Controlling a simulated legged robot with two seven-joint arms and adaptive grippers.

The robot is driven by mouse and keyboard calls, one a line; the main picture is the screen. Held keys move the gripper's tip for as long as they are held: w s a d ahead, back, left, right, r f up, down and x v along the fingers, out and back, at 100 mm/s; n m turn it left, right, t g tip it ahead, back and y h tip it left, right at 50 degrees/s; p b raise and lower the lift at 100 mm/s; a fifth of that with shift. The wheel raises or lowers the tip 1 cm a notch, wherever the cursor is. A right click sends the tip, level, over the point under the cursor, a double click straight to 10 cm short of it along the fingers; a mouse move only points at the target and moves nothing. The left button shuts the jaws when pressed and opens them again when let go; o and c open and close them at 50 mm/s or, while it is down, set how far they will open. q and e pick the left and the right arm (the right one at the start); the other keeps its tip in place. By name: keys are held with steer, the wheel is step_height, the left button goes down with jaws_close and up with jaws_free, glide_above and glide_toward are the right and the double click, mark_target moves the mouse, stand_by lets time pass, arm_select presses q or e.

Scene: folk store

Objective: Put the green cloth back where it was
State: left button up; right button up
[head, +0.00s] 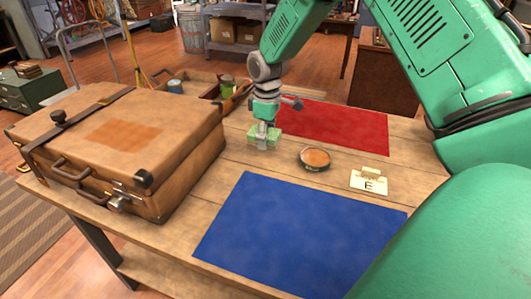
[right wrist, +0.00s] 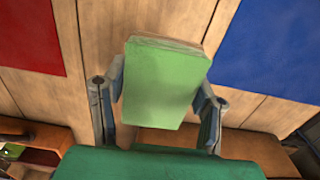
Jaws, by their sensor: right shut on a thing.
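The green cloth (head: 270,134) looks like a folded pale-green block. It shows large in the right wrist view (right wrist: 160,85), between the two fingers. My right gripper (head: 263,138) is shut on it, pointing down over the wooden table, left of the red mat (head: 340,130). The wrist view shows the fingers (right wrist: 158,100) on either side of the cloth. I cannot tell whether the cloth touches the table. The blue mat (head: 300,235) lies bare at the front of the table. My left gripper is not in view.
A brown suitcase (head: 125,140) fills the table's left side. A round dish (head: 315,158) and a card marked E (head: 369,183) stand between the mats. A wooden tray (head: 205,85) with cans is behind the suitcase. Bare wood (head: 222,170) shows between suitcase and blue mat.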

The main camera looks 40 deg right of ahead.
mark_target(270, 156)
steer(key=d+f, duration=0.1)
steer(key=f, duration=0.1)
steer(key=d+f, duration=0.1)
steer(key=f, duration=0.1)
steer(key=d+f, duration=0.1)
steer(key=f, duration=0.1)
steer(key=shift+s, duration=0.15)
steer(key=shift+a+b, duration=0.25)
steer(key=shift+b, duration=0.05)
steer(key=shift+c, duration=0.5)
steer(key=shift+a+r, duration=0.25)
steer(key=shift+a, duration=0.8)
steer(key=o, duration=1)
steer(key=shift+d+f, duration=0.2)
steer(key=o, duration=0.3)
steer(key=shift+d+f, duration=0.1)
steer(key=shift+d, duration=0.25)
steer(key=shift+d+f, duration=0.2)
steer(key=shift+d, duration=0.3)
steer(key=shift+a+r, duration=0.2)
steer(key=shift+a, duration=0.45)
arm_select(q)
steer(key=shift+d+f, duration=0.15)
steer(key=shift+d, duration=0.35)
